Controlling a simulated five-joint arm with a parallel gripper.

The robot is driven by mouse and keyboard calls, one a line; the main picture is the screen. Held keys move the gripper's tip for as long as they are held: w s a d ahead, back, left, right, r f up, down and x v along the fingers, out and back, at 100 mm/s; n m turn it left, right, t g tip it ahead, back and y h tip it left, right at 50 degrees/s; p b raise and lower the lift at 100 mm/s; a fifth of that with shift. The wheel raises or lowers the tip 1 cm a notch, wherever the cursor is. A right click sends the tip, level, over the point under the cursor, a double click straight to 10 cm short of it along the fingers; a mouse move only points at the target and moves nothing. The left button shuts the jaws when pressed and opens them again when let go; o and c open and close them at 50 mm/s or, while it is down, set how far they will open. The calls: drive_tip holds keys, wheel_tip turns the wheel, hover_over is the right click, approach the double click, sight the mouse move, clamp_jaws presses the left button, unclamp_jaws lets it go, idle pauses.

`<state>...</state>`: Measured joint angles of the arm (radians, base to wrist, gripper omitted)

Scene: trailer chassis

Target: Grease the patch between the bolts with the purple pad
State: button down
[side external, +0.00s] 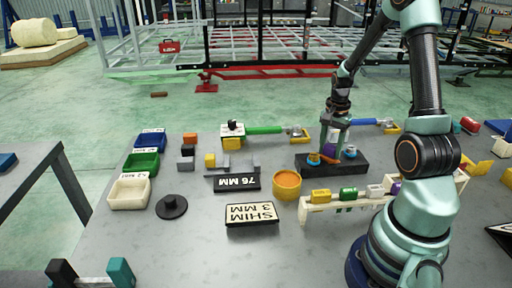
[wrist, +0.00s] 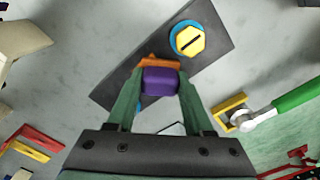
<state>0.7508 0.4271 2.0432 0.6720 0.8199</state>
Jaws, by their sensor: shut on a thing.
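My gripper (side external: 333,147) is shut on the purple pad (wrist: 160,82), low over the dark plate (side external: 358,166). The pad's far edge shows orange, which looks like grease, in the wrist view. The dark plate (wrist: 215,22) lies under the pad there. One bolt (wrist: 188,39), a yellow hex head on a blue washer, stands beyond the pad to the right. In the side view, bolts show left (side external: 313,160) and right (side external: 350,152) of the pad. The patch is hidden under the pad. I cannot tell whether the pad touches the plate.
An orange-filled pot (side external: 287,185) stands in front of the plate. A cream rack (side external: 322,206) with several coloured pieces is at the front right. A green-handled tool (side external: 265,130) lies behind.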

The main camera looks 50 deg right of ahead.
drive_tip(key=shift+s+d, duration=1.15)
drive_tip(key=shift+w+a, duration=1.3)
drive_tip(key=shift+w+a+r, duration=0.1)
drive_tip(key=shift+w, duration=0.05)
drive_tip(key=shift+r, duration=3.9)
drive_tip(key=w+a+r+n, duration=0.2)
drive_tip(key=a+n, duration=0.7)
drive_tip(key=a, duration=0.3)
drive_tip(key=w+a+r+n, duration=0.3)
drive_tip(key=a+n, duration=0.6)
drive_tip(key=a, duration=0.4)
drive_tip(key=shift+w+a, duration=0.1)
drive_tip(key=shift+w, duration=0.05)
